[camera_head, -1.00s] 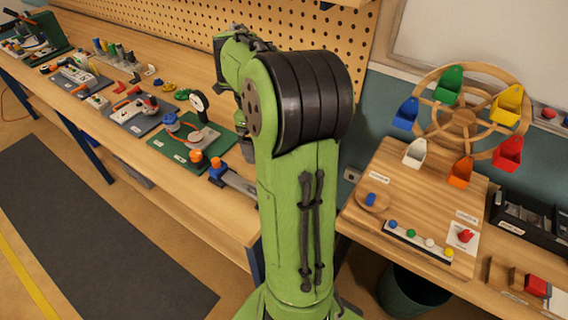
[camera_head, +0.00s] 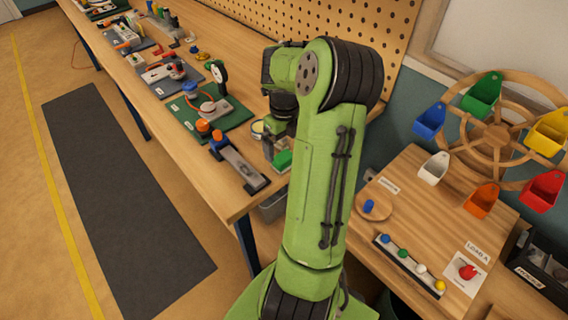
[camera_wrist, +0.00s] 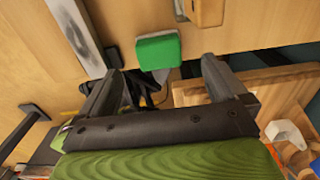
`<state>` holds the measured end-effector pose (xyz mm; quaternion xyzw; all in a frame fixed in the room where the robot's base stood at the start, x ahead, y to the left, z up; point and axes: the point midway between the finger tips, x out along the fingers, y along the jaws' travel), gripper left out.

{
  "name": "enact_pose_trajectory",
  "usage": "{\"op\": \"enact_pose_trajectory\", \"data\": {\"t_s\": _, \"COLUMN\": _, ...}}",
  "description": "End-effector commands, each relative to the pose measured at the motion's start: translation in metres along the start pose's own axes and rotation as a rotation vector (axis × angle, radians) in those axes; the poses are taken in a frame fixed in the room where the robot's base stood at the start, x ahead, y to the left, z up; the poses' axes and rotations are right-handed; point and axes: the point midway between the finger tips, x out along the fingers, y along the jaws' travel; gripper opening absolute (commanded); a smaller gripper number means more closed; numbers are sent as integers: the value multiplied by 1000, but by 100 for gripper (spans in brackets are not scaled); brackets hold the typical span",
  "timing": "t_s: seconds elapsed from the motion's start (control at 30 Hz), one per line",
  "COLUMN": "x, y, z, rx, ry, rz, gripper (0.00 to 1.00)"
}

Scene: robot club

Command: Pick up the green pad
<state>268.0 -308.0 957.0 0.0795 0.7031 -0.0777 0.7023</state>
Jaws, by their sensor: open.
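The green pad (camera_wrist: 158,52) is a small rounded block, seen in the wrist view near the edge of the wooden bench, just beyond my fingertips. It also shows in the head view (camera_head: 283,159), beside the lower part of my arm. My gripper (camera_wrist: 162,63) is open and empty, with one finger to each side of the pad in the picture. The pad appears apart from the fingers. In the head view my arm hides most of the gripper.
A green board with a gauge (camera_head: 208,112) is farther back. On the right, a wooden board (camera_head: 430,205) carries a wheel with coloured buckets (camera_head: 497,140).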

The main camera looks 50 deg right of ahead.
Motion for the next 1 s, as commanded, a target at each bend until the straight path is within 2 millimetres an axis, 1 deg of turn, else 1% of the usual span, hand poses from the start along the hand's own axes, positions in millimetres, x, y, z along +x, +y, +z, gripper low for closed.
{"op": "enact_pose_trajectory", "data": {"t_s": 0.13, "x": 18, "y": 0, "z": 0, "rx": 0, "ry": -1, "rz": 1, "gripper": 99}}
{"op": "enact_pose_trajectory", "data": {"t_s": 0.23, "x": 40, "y": 1, "z": 1, "rx": -1, "ry": 1, "rz": 4, "gripper": 99}}
{"op": "enact_pose_trajectory", "data": {"t_s": 0.33, "x": 55, "y": 0, "z": 1, "rx": 0, "ry": 0, "rz": 1, "gripper": 99}}
{"op": "enact_pose_trajectory", "data": {"t_s": 0.43, "x": 62, "y": 0, "z": 1, "rx": -1, "ry": -1, "rz": 0, "gripper": 99}}
{"op": "enact_pose_trajectory", "data": {"t_s": 0.6, "x": 60, "y": 0, "z": 2, "rx": -1, "ry": -2, "rz": -1, "gripper": 99}}
{"op": "enact_pose_trajectory", "data": {"t_s": 0.67, "x": 60, "y": 0, "z": 2, "rx": -1, "ry": -2, "rz": -1, "gripper": 91}}
{"op": "enact_pose_trajectory", "data": {"t_s": 1.0, "x": 60, "y": 0, "z": 2, "rx": -1, "ry": -2, "rz": -2, "gripper": 39}}
